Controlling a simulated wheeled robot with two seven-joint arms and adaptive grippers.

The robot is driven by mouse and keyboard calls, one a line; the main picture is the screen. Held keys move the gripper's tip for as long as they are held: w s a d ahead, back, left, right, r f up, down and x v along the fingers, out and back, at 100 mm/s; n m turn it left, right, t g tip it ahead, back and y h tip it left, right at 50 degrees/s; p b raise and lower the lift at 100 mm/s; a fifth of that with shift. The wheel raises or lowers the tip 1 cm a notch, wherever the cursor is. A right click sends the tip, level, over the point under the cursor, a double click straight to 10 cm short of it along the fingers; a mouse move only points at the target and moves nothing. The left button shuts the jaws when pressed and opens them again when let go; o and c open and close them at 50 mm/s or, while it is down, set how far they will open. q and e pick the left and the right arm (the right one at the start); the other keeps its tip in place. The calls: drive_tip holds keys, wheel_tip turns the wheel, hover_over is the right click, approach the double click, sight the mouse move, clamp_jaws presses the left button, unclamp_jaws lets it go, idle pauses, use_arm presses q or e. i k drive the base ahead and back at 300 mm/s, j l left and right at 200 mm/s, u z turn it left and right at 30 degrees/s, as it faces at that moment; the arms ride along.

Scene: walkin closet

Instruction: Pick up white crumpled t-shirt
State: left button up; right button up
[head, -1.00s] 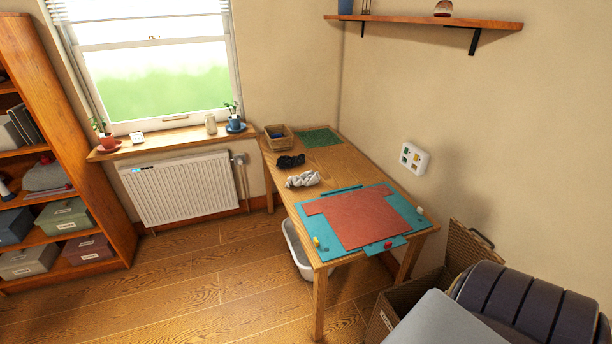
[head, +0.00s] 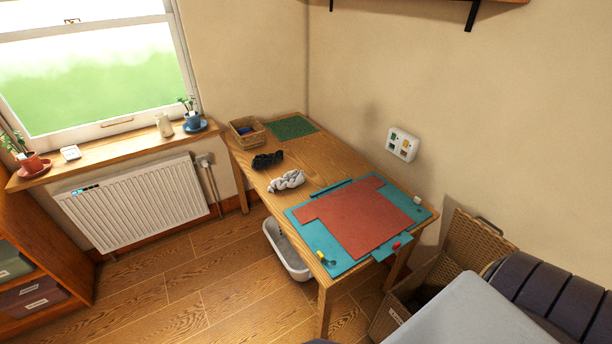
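A white crumpled cloth, which looks like the t-shirt (head: 287,181), lies on the wooden table (head: 263,209) near its left edge. A black crumpled cloth (head: 267,160) lies just behind it. A teal mat with a flat red-brown piece (head: 356,219) on it covers the near part of the table. Neither of my grippers shows in the head view.
A wicker basket (head: 247,131) and a green mat (head: 291,127) are at the table's far end. A white bin (head: 288,250) stands under the table. An open wicker hamper (head: 470,244) and a dark ribbed object (head: 560,292) are at right. The floor left of the table is clear.

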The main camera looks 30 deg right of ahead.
sight(292, 178)
drive_tip(key=i+z, duration=0.25)
drive_tip(key=z, duration=0.2)
drive_tip(key=i+j+z, duration=0.2)
drive_tip(key=z, duration=0.25)
drive_tip(key=i+j+z, duration=0.15)
drive_tip(key=z, duration=0.2)
drive_tip(key=i+j+z, duration=0.5)
drive_tip(key=z, duration=0.25)
drive_tip(key=i, duration=0.05)
